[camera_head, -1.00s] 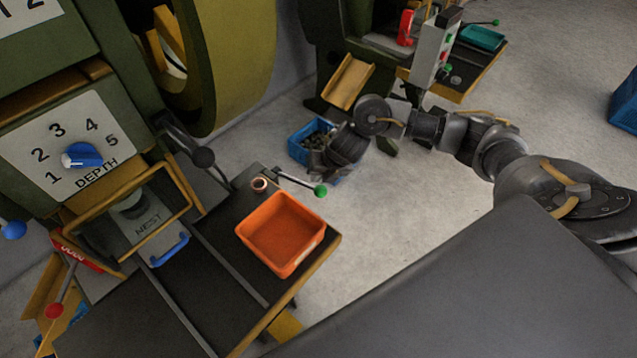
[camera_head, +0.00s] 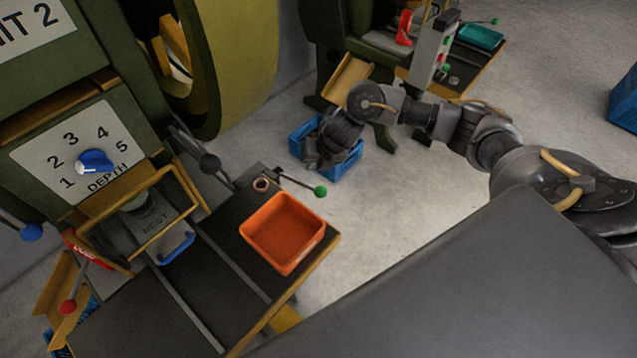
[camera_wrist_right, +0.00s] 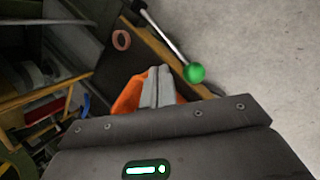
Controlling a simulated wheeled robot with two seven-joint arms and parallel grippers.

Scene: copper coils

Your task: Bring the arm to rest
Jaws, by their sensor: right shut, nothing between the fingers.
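My right arm comes in from the right of the head view, and its gripper (camera_head: 311,163) points down in front of a blue crate on the floor. The right wrist view shows its two grey fingers (camera_wrist_right: 157,86) pressed together with nothing between them. Below and beyond them an orange bin (camera_wrist_right: 128,98) is partly hidden by the fingers and gripper body. My left gripper is in neither view. A small copper coil (camera_head: 261,185) lies on the dark bench top behind the orange bin (camera_head: 283,232); it also shows in the right wrist view (camera_wrist_right: 121,40).
A lever with a green knob (camera_head: 320,191) sticks out from the bench beside the bin. The blue crate (camera_head: 345,167) is partly covered by my arm. The green press with a depth dial (camera_head: 95,161) stands at left. Open floor (camera_head: 400,220) lies right of the bench.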

